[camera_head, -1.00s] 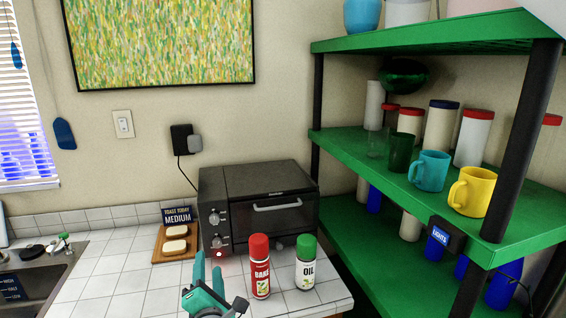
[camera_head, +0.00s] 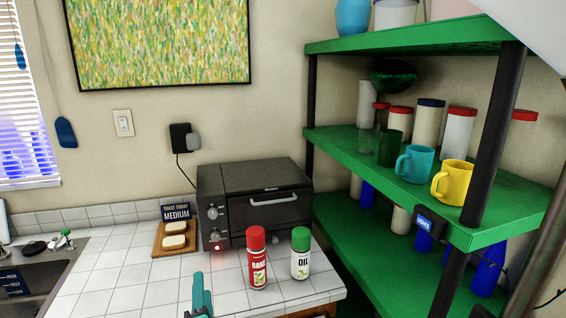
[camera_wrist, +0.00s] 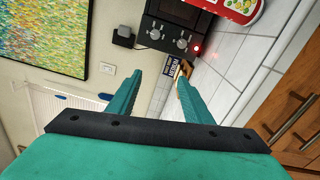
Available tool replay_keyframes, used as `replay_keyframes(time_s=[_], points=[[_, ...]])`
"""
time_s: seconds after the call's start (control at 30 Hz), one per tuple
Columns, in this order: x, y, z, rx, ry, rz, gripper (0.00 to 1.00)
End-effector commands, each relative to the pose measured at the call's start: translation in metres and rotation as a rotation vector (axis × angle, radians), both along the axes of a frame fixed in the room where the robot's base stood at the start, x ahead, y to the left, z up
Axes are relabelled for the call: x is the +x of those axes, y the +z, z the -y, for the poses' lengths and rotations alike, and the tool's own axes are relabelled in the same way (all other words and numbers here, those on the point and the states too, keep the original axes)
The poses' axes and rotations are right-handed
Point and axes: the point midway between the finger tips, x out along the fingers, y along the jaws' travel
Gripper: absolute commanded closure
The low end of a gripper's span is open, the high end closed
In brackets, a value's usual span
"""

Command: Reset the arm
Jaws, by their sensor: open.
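My gripper (camera_wrist: 160,92) shows in the wrist view with its two teal fingers spread apart and nothing between them. In the head view only a teal part of my gripper (camera_head: 199,298) shows at the bottom edge, left of the red can; the rest is cut off by the frame. It is in front of the toaster oven (camera_head: 258,205), over the white tiled counter (camera_head: 105,280).
A red can (camera_head: 256,258) and a green-capped oil can (camera_head: 300,254) stand on the counter close to my gripper. A board with bread slices (camera_head: 175,234) lies left of the oven. A green shelf (camera_head: 420,190) with mugs and jars stands right. A sink (camera_head: 45,275) is left.

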Motion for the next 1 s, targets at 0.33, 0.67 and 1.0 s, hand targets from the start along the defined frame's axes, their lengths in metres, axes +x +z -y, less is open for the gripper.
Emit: replay_keyframes(time_s=[0.33, 0.67, 1.0], points=[[-0.059, -0.069, 0.023, 0.475, -0.042, -0.141, 0.54], [-0.139, -0.137, 0.057, 0.898, -0.128, -0.259, 0.54], [-0.242, -0.192, 0.1, 1.246, -0.24, -0.347, 0.54]])
